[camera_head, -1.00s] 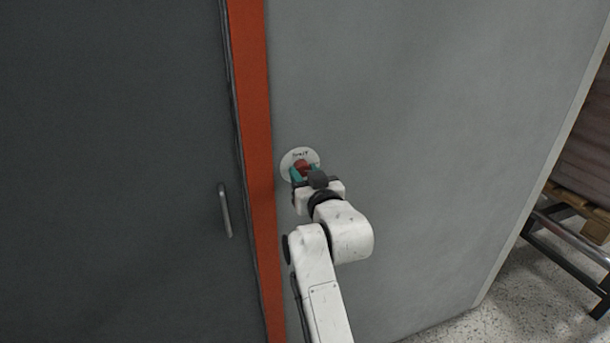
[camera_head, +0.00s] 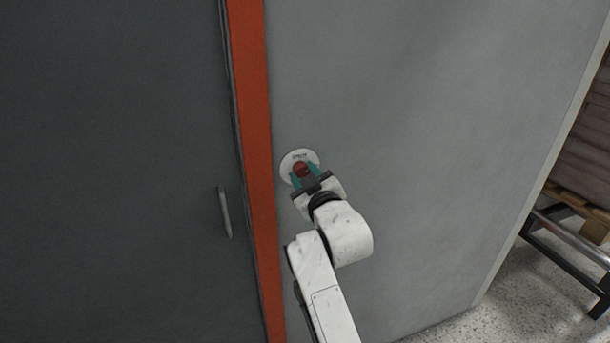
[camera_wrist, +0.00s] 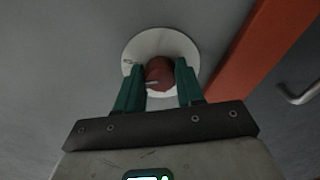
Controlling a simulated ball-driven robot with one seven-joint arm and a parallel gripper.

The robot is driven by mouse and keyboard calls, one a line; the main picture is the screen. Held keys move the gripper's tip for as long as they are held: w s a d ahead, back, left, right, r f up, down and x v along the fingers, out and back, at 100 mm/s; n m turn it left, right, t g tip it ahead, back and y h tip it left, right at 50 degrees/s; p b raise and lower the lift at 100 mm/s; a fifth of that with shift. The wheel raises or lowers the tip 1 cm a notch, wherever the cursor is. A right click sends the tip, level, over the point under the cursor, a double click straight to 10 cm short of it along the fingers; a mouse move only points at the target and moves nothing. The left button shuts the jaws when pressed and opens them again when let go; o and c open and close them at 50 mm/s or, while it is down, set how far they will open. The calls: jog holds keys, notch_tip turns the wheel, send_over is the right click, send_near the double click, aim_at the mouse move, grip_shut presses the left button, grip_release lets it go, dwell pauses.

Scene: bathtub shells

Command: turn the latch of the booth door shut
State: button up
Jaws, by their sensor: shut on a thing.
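The latch is a red knob (camera_head: 301,168) on a round white plate (camera_head: 288,160) fixed to the grey panel beside the orange frame. The wrist view shows the knob (camera_wrist: 159,74) and the white plate (camera_wrist: 160,40) with small dark marks, too small to read. My gripper (camera_head: 304,173) is shut on the knob, with one teal finger on each side of it in the wrist view (camera_wrist: 160,84). The dark booth door (camera_head: 110,170) stands to the left of the orange frame, flush with it as far as I can see.
The orange frame (camera_head: 254,120) runs upright close left of the plate. A metal door handle (camera_head: 224,211) sticks out of the dark door. At the right, a pallet with stacked goods (camera_head: 580,190) rests on a dark metal stand. The speckled floor (camera_head: 520,280) is clear in front of it.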

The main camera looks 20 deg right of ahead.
jog(key=n+p, duration=0.2)
jog(key=n, duration=0.4)
jog(key=shift+d+r, duration=0.15)
jog(key=n+p, duration=0.3)
jog(key=n, duration=0.3)
jog(key=shift+n, duration=0.3)
jog(key=o, duration=1)
jog(key=shift+o, duration=0.2)
jog(key=s, duration=1)
jog(key=shift+s, duration=0.4)
